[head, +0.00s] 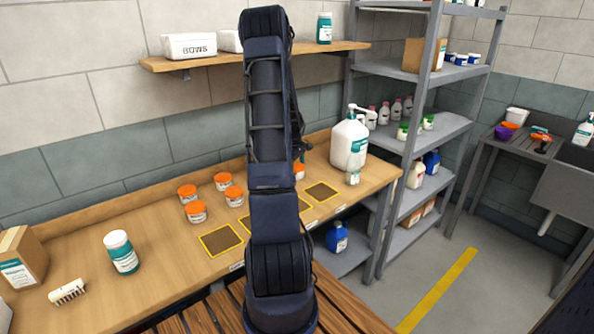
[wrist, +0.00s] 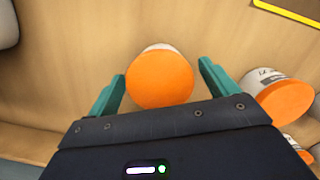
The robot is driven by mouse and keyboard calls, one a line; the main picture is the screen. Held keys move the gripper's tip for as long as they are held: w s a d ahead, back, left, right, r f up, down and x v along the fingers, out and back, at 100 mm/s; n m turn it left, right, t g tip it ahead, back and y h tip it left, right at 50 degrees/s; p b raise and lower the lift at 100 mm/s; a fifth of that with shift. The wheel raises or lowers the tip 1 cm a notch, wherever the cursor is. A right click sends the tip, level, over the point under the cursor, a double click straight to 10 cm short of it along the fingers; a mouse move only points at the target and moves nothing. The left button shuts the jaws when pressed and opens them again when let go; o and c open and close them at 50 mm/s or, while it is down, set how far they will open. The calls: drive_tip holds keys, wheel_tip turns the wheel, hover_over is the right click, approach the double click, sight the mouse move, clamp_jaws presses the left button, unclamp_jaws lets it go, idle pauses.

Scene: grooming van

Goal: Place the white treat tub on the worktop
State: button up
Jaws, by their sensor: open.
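A white tub with an orange lid (wrist: 160,80) lies between the two teal fingers of my gripper (wrist: 162,70) in the wrist view. The fingers are open, with a gap on each side of the lid. In the head view my arm hides most of the gripper; an orange-lidded tub (head: 299,170) shows just right of the arm. Several more white tubs with orange lids, such as the front one (head: 196,212), stand on the wooden worktop (head: 165,258) left of the arm. Others show at the right in the wrist view (wrist: 282,102).
Yellow-outlined dark squares (head: 221,239) mark the worktop's front. A large white pump bottle (head: 349,143) and a small jar (head: 353,177) stand at its right end. A teal-labelled tub (head: 121,252), a brush (head: 67,291) and a box (head: 22,258) are at left.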

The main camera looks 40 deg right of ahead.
wheel_tip(320, 180, up, 11)
drive_tip(key=w, duration=0.1)
drive_tip(key=shift+a+r, duration=0.2)
drive_tip(key=shift+a, duration=0.1)
drive_tip(key=shift+w, duration=0.1)
idle(0.3)
drive_tip(key=s+a+r+m+t, duration=0.1)
drive_tip(key=s+a+r+t, duration=0.15)
drive_tip(key=a+r, duration=0.75)
drive_tip(key=s+a+r+m+t, duration=0.1)
drive_tip(key=s+a+r+m, duration=0.15)
drive_tip(key=a+r, duration=0.75)
drive_tip(key=s+a+f+m+t, duration=0.1)
drive_tip(key=s+a+f+t, duration=0.1)
drive_tip(key=s+a, duration=1.7)
drive_tip(key=a, duration=0.3)
drive_tip(key=shift+s+y, duration=0.2)
drive_tip(key=shift+y, duration=0.1)
